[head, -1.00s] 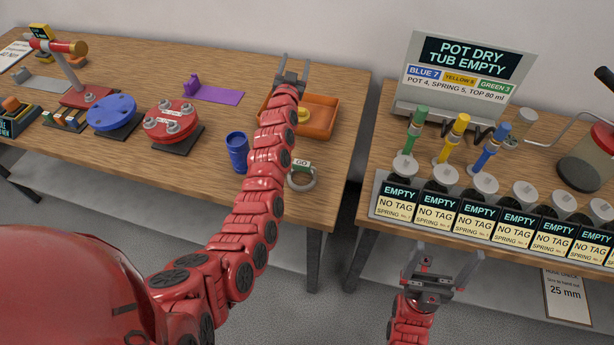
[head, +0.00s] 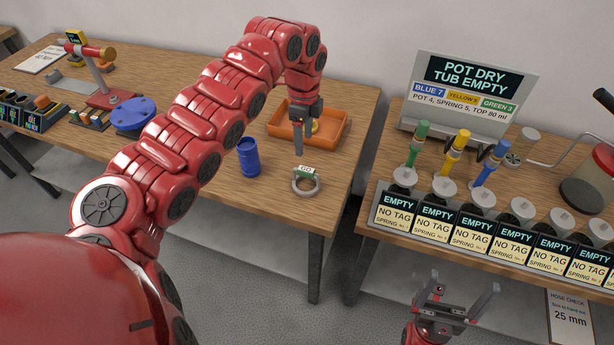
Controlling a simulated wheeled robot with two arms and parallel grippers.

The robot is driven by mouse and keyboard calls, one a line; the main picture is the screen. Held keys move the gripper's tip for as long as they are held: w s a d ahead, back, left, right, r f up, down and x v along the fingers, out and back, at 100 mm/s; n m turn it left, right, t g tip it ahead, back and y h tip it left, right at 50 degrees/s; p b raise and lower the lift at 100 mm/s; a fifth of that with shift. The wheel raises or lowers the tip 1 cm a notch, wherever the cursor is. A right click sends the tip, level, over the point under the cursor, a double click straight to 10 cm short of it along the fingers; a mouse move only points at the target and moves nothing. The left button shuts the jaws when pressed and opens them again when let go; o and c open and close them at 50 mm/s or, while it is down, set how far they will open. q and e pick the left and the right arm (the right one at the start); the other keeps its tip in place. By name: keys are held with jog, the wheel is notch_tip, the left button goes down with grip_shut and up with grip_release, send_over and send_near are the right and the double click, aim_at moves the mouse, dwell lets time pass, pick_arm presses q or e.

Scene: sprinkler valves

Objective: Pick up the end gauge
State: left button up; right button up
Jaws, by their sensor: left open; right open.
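A grey ring with a small green-and-white tag (head: 306,170), which looks like the end gauge, lies on the left wooden table near its front right corner. My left gripper (head: 298,152) points down just above and behind the ring, apart from it. It is seen edge-on, with one finger largely covering the other, and nothing shows between them. It is open. My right gripper (head: 464,286) is open and empty, in front of the right table and below its top.
A blue cylinder (head: 248,157) stands left of the ring. An orange tray (head: 340,128) with a yellow item lies behind. A blue disc (head: 134,115) sits further left. The right table (head: 378,170) carries a row of tagged pots, with a gap between the tables.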

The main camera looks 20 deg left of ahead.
aim_at(306, 169)
pick_arm(q)
notch_tip(306, 169, down, 9)
jog(key=p, duration=0.3)
jog(key=shift+f, duration=0.1)
jog(key=shift+w+d+f, duration=0.1)
jog(key=shift+w+f, duration=0.1)
jog(key=shift+f, duration=0.2)
jog(key=f, duration=0.1)
jog(key=f+p, duration=0.1)
jog(key=f, duration=0.1)
jog(key=f+p, duration=0.1)
jog(key=shift+w+d+f, duration=0.15)
jog(key=shift+w, duration=0.1)
jog(key=shift+f, duration=0.25)
jog(key=shift+c, duration=0.3)
grip_shut()
